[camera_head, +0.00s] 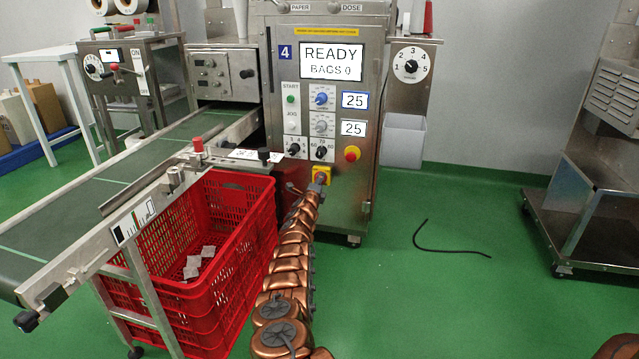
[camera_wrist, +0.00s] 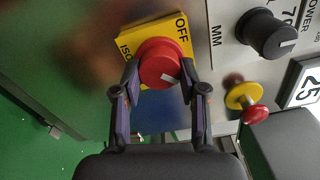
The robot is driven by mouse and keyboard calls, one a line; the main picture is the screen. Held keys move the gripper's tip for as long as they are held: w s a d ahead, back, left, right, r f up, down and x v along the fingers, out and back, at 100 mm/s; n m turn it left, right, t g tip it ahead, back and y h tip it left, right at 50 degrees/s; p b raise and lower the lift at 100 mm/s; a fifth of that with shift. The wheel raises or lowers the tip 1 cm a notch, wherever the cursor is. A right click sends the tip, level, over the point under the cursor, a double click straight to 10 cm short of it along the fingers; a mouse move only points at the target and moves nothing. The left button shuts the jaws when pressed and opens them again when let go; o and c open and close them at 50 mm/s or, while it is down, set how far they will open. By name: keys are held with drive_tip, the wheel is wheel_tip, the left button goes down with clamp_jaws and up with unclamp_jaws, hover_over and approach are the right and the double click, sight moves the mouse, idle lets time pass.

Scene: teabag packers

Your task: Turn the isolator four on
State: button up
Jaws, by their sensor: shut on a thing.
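The isolator is a red rotary knob (camera_wrist: 160,62) on a yellow plate (camera_wrist: 130,42) low on the front of the machine marked 4 (camera_head: 286,52). "OFF" is printed at the plate's upper right in the wrist view, and part of "ISO" shows at its left. A pale mark on the knob points to the lower right there, away from "OFF". My gripper (camera_wrist: 159,74) is shut on the knob, one finger on each side. In the head view the yellow plate (camera_head: 323,170) shows just past my gripper (camera_head: 319,184), which hides part of the knob.
A red and yellow stop button (camera_head: 352,154) sits above right of the isolator. Dials and the lit "READY" screen (camera_head: 331,62) are higher up. A red crate (camera_head: 262,187) and a conveyor (camera_head: 90,195) stand left of my arm. A black cable (camera_head: 440,250) lies on otherwise clear floor to the right.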

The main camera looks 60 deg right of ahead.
idle(0.4)
drive_tip(key=o, duration=1.1)
drive_tip(key=shift+o, duration=0.2)
drive_tip(key=shift+a+f, duration=0.1)
drive_tip(key=shift+a, duration=0.1)
drive_tip(key=v, duration=0.7)
drive_tip(key=shift+s, duration=0.2)
idle(0.7)
